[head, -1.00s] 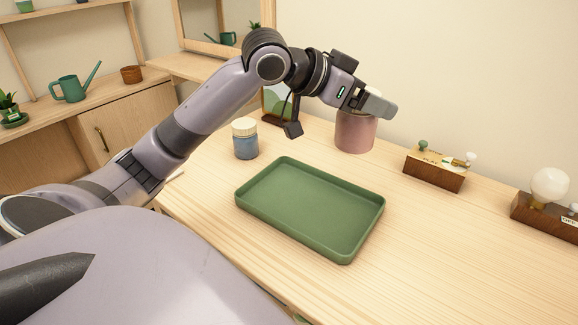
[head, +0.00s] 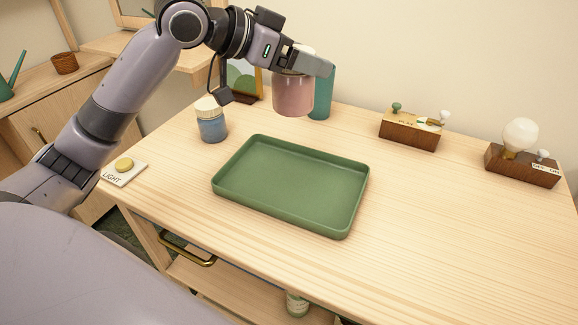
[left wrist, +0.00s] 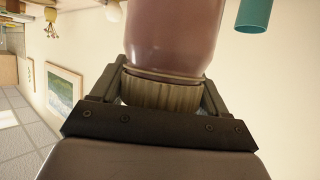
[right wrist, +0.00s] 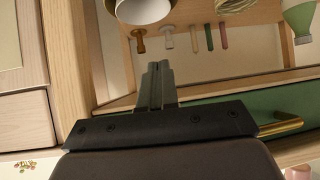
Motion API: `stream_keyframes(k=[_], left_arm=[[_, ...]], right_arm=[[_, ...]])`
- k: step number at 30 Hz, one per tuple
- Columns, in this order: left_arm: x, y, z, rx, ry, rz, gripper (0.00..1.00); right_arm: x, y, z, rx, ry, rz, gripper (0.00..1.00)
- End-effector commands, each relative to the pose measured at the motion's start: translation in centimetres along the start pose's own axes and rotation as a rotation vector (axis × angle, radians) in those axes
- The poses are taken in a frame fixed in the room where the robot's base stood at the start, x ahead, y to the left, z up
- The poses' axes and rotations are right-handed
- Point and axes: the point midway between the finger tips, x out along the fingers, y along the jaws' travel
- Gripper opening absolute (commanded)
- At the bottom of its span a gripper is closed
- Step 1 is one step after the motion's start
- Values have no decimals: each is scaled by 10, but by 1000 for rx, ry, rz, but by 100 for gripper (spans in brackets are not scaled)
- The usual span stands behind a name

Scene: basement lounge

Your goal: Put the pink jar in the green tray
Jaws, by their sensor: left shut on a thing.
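The pink jar (head: 293,96) is held by my left gripper (head: 305,62) above the tabletop, behind the tray. In the left wrist view the fingers close around the jar's pale ribbed lid (left wrist: 160,90), and the pink body (left wrist: 175,35) extends beyond them. The green tray (head: 352,200) lies flat and empty on the table, nearer to me than the jar. My right gripper (right wrist: 157,85) shows only in the right wrist view; its fingers are together with nothing between them, in front of the shelf under the tabletop.
A blue jar with a pale lid (head: 211,125) stands left of the tray. A teal cylinder (head: 321,95) stands behind the pink jar. A switch block (head: 409,131) and a bulb block (head: 520,165) stand at right. A light button (head: 124,166) is at left. The table's right front is clear.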

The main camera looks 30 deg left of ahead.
Motion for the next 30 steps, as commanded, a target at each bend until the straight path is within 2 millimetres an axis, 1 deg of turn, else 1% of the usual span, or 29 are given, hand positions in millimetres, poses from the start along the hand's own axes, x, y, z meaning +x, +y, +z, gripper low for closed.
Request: stream_keyframes(k=[1,3,12,15,18,23,30], left_arm=[[6,0,13,-1,-5,1,39],[13,0,29,-2,-5,1,39],[45,0,96,-3,-4,0,39],[54,0,114,-2,-2,-1,39],[59,0,125,-1,0,-1,39],[64,0,133,0,2,-1,39],[78,0,164,-1,-1,-1,39]], right_arm=[[2,0,3,1,-1,0,0],[4,0,5,3,-1,-1,0],[10,-2,8,8,-2,-7,0],[11,-3,10,9,-3,-10,0],[12,-4,10,9,-3,-13,0],[12,-5,8,9,0,-15,0],[14,-5,10,10,0,-16,0]])
